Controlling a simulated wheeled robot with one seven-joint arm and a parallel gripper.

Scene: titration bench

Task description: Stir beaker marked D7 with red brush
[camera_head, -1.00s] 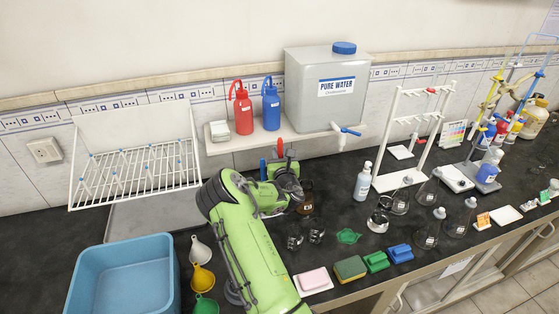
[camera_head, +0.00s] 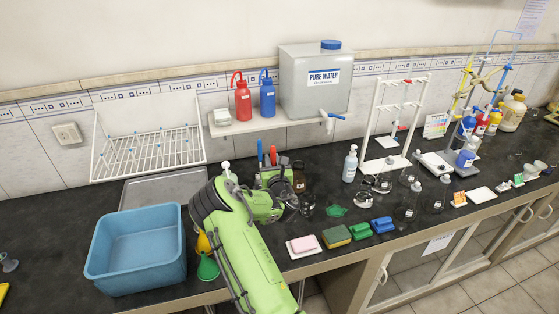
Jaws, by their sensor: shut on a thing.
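The red brush (camera_head: 273,154) stands upright at my gripper (camera_head: 276,182), its red handle showing above it. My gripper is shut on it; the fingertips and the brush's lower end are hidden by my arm. A blue handle (camera_head: 260,148) stands just left of the red one. Small clear glass vessels sit right beside and in front of my gripper, one of them at its right (camera_head: 307,205). Their labels are too small to read, so I cannot tell which is D7, nor whether the brush is inside one.
A brown bottle (camera_head: 299,180) stands close right of my gripper. The blue basin (camera_head: 136,252) is at left, and the pink sponge (camera_head: 304,244) and other sponges lie along the front edge. A white stand (camera_head: 396,125) and several flasks are further right. The shelf (camera_head: 222,130) overhangs behind.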

